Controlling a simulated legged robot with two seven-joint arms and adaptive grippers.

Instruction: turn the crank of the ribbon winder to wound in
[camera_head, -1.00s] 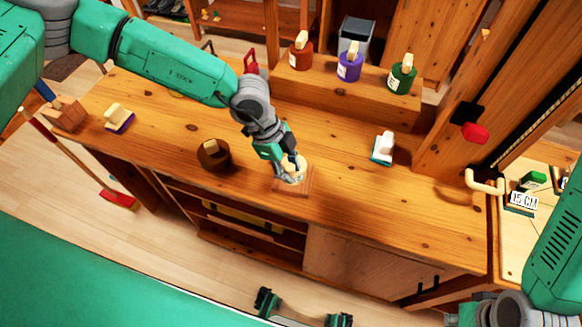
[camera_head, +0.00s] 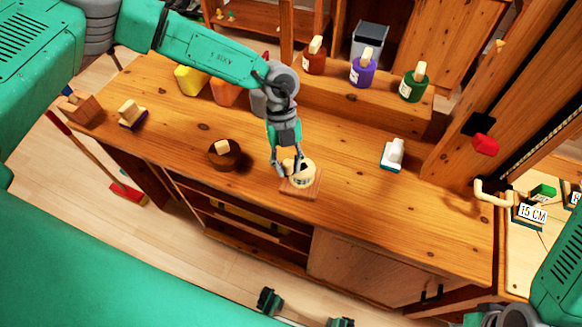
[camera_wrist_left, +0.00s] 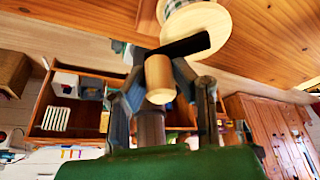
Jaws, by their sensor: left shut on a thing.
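The ribbon winder has a wooden base (camera_head: 300,190) and a pale round spool (camera_head: 304,176). It stands near the front middle of the wooden counter. In the left wrist view, the spool (camera_wrist_left: 205,27) is at the top, with a black crank arm (camera_wrist_left: 186,46) in front of it. A light wooden crank handle (camera_wrist_left: 159,76) sticks out from the crank arm. My left gripper (camera_head: 287,171) is shut on the handle, with a finger on each side. My right gripper (camera_head: 304,312) shows only as two fingertips, wide apart and empty, at the bottom edge.
A round brown pot (camera_head: 224,155) stands left of the winder, and a white-topped block (camera_head: 393,153) stands right. Red, purple (camera_head: 362,70) and green (camera_head: 414,84) bottles stand on the raised shelf behind. A wooden post rises at right. The counter around the winder is clear.

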